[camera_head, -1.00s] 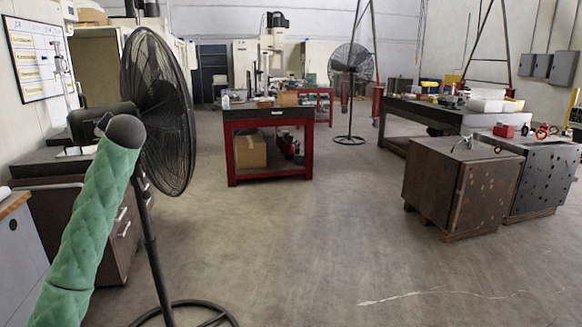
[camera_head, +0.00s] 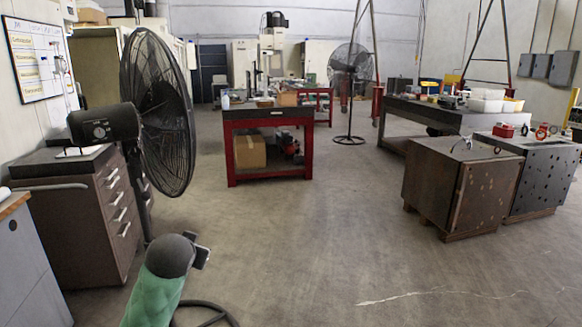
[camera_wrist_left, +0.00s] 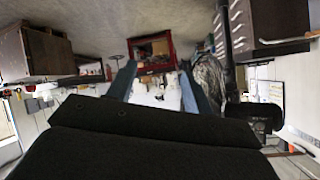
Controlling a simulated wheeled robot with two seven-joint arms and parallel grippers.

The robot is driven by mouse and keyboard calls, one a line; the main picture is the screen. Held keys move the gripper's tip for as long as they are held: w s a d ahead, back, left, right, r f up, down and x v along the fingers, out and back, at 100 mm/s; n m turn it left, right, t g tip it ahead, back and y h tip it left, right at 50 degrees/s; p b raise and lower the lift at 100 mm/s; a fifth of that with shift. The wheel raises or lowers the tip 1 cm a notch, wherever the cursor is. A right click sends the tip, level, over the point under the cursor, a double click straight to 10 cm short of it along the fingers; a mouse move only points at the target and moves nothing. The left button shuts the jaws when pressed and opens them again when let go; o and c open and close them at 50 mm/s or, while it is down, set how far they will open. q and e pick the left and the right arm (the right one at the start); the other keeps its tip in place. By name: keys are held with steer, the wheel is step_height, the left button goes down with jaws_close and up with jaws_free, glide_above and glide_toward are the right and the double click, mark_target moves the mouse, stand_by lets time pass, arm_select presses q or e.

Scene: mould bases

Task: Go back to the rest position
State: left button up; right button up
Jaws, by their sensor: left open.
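My left arm, in a green quilted cover, comes in at the bottom left of the head view and ends in a dark rounded cap. A small dark part of the wrist shows beside the cap; the fingers cannot be made out there. In the left wrist view, which is upside down, my left gripper (camera_wrist_left: 157,70) has its two blue-grey fingers spread apart. My right arm and gripper are not in view.
A large black fan (camera_head: 160,110) and a brown drawer cabinet (camera_head: 85,215) stand close at the left. A red workbench (camera_head: 268,117) is ahead. A rusty mould base (camera_head: 432,185) and a dark perforated block (camera_head: 541,183) stand at the right. The middle floor is clear.

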arm_select(q)
steer(key=s+d+f+g+h, duration=0.1)
steer(key=s+d+f+g, duration=0.2)
steer(key=s+f, duration=0.9)
steer(key=s+d+f+g+h, duration=0.1)
steer(key=s+d+f+g, duration=0.2)
steer(key=s+f, duration=0.8)
steer(key=s+d+f+g+h, duration=0.1)
steer(key=s+d+f+g, duration=0.2)
steer(key=s+f, duration=0.9)
steer(key=s+d, duration=0.2)
steer(key=s, duration=0.5)
steer(key=shift+s+f+n+p, duration=0.25)
steer(key=shift+f+n+p, duration=0.05)
steer(key=shift+p, duration=0.05)
steer(key=shift+d, duration=0.1)
